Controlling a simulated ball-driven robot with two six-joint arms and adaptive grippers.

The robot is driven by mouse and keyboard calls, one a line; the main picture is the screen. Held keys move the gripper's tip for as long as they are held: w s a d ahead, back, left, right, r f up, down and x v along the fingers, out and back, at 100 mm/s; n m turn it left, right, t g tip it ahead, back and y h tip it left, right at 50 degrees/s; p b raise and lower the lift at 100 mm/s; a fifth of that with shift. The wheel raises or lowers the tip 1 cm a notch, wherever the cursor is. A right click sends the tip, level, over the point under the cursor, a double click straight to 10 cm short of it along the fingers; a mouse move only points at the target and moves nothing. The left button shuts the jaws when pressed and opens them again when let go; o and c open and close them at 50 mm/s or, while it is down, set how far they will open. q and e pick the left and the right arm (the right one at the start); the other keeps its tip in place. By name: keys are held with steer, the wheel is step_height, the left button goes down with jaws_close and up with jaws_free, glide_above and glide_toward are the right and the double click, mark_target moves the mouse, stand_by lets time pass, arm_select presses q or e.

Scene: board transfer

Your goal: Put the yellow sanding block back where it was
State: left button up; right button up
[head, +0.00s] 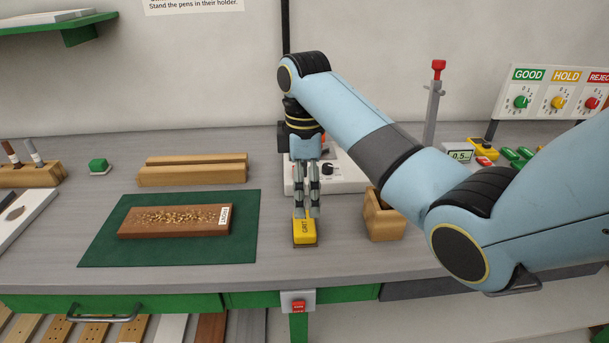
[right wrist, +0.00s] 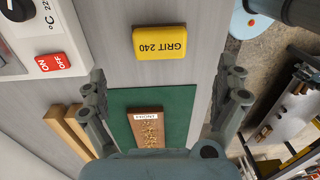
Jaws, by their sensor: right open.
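The yellow sanding block (head: 304,232), marked GRIT, lies flat on the grey bench, between the green mat and a small wooden box. My right gripper (head: 306,212) points down just above and behind it in the head view, its fingertips overlapping the block's far end there. In the right wrist view the block (right wrist: 160,42) shows its GRIT 240 label, and the open fingers of my right gripper (right wrist: 166,88) are apart, with nothing between them. The block lies beyond the fingertips in that view. My left gripper is not in view.
A brown board (head: 175,221) with shavings lies on the green mat (head: 105,248). The wooden box (head: 384,222) stands right of the block. A white control unit (head: 343,178) with a dial is behind my gripper. A wooden rack (head: 190,175) stands behind the mat.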

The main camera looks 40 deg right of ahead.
steer(key=shift+r, duration=1.75)
steer(key=s+a+f+m+t, duration=0.1)
steer(key=s+f+m, duration=0.2)
steer(key=s, duration=0.4)
steer(key=s+a+f+m+t, duration=0.1)
steer(key=s+f+m, duration=0.15)
steer(key=s, duration=0.45)
steer(key=s+a+r+m+t+h, duration=0.1)
steer(key=s+r+m, duration=0.15)
steer(key=s, duration=0.35)
steer(key=s+a+r+m+t, duration=0.1)
steer(key=s+m, duration=0.2)
steer(key=s, duration=0.3)
step_height(320, 180, down, 34)
steer(key=s+d+r+g+b, duration=0.1)
steer(key=s+d+b, duration=0.15)
steer(key=b, duration=0.55)
steer(key=s+f+b, duration=0.4)
steer(key=s+f, duration=0.5)
steer(key=f, duration=0.3)
steer(key=s+d+f+g+b, duration=0.1)
steer(key=s+f+b, duration=0.2)
steer(key=s+f, duration=0.6)
step_height(320, 180, down, 4)
steer(key=shift+s+d+f+g+b, duration=0.2)
steer(key=shift+d+g+b, duration=0.1)
steer(key=shift+b, duration=0.1)
